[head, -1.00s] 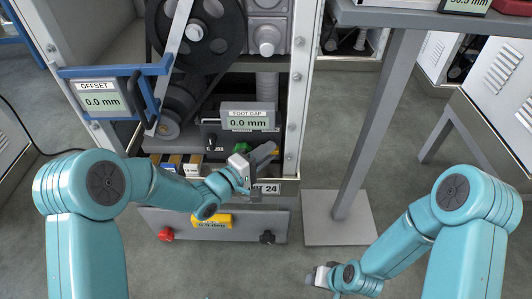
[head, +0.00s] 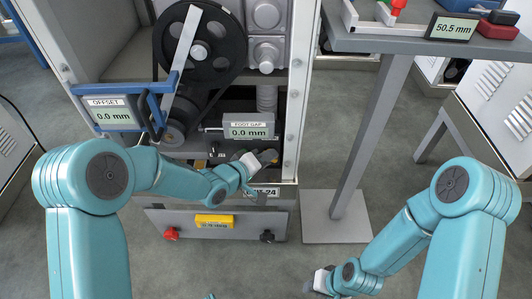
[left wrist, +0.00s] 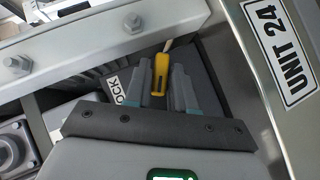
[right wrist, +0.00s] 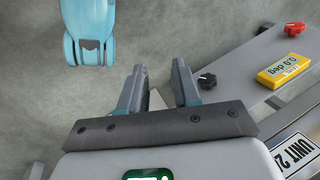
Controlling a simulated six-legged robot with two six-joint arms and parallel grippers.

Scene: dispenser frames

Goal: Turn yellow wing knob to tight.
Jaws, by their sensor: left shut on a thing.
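The yellow wing knob (left wrist: 160,75) shows in the left wrist view, upright between the two fingers of my left gripper (left wrist: 168,92). A thin stem shows above it. The left gripper is shut on the knob. In the head view my left gripper (head: 262,163) is inside the low opening of the machine, above the UNIT 24 label, and it hides the knob there. A label ending in "OCK" (left wrist: 117,89) lies left of the fingers. My right gripper (right wrist: 160,88) is open and empty above the floor; it shows low in the head view (head: 316,282).
The FOOT GAP display (head: 250,128) sits just above my left gripper. The blue-framed OFFSET display (head: 108,112) is at left. A low panel carries a red knob (head: 171,234), a yellow gauge (head: 213,221) and a black knob (head: 267,236). A table post (head: 370,130) stands at right.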

